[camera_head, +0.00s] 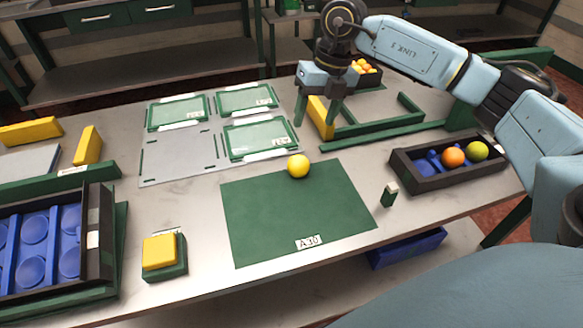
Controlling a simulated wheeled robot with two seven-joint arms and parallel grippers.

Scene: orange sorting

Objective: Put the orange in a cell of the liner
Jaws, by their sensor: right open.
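A yellow round fruit (298,166) lies on the back edge of the green mat (290,215) labelled A30. An orange fruit (453,157) and a yellow-green fruit (477,151) sit in a dark crate (440,188) at the right, which has blue liner cells. A blue liner (33,271) with round cells lies in a dark crate (105,240) at the left; its visible cells are empty. My right gripper (314,127) is open, pointing down above the table behind the mat, apart from the yellow fruit. My left gripper is not in view.
Green-framed panels (260,138) lie behind the mat. A yellow block (320,117) and green rails (385,128) stand near my right gripper. A yellow button box (160,250) and a small green-and-white piece (389,194) flank the mat. A box of oranges (368,75) stands at the back.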

